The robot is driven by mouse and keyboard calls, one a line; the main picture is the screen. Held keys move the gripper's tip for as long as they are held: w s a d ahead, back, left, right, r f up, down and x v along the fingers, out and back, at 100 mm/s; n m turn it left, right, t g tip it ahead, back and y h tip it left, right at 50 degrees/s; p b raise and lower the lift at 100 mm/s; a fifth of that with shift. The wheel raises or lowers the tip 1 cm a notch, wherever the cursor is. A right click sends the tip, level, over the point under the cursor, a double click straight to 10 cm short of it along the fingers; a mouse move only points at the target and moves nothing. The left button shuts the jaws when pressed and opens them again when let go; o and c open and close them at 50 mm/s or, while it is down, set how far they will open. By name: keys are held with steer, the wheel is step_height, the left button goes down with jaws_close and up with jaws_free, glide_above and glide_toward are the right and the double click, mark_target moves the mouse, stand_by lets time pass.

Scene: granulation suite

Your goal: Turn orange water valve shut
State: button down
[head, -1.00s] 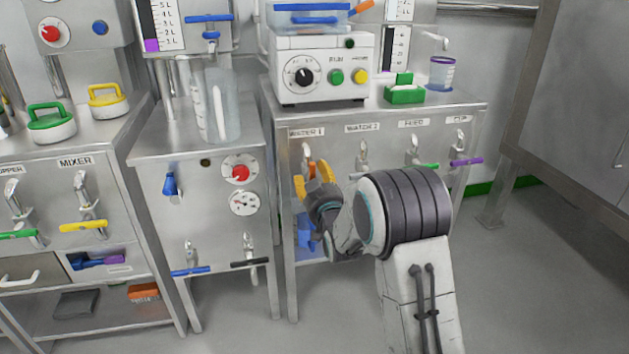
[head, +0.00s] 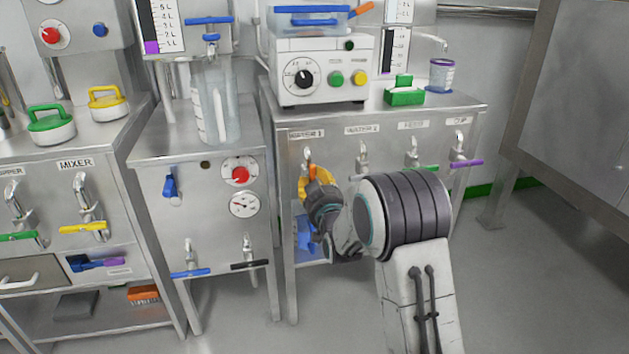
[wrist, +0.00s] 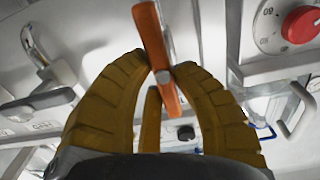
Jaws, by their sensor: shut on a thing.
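The orange valve handle (head: 312,172) is on the front of the right-hand steel cabinet, under the left-most label, which seems to read WATER 1. It is mostly hidden by my gripper in the head view. In the wrist view the orange handle (wrist: 156,45) runs steeply, tilted a little from upright, between my fingertips. My gripper (wrist: 165,72) has its yellow fingers shut on the handle, with the tips pressing near its metal pivot. In the head view my gripper (head: 308,188) reaches the valve from below and to the right.
To the right on the same cabinet is the WATER 2 tap (head: 362,155), then taps with a green handle (head: 428,168) and a purple handle (head: 467,163). A steel cabinet with a red knob (head: 240,175) stands left. A blue item (head: 304,232) is below my gripper.

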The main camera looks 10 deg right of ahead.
steer(key=shift+m, duration=1.6)
steer(key=c, duration=1)
jaws_free()
steer(key=shift+f, duration=0.1)
steer(key=shift+s, duration=6)
steer(key=shift+o, duration=0.5)
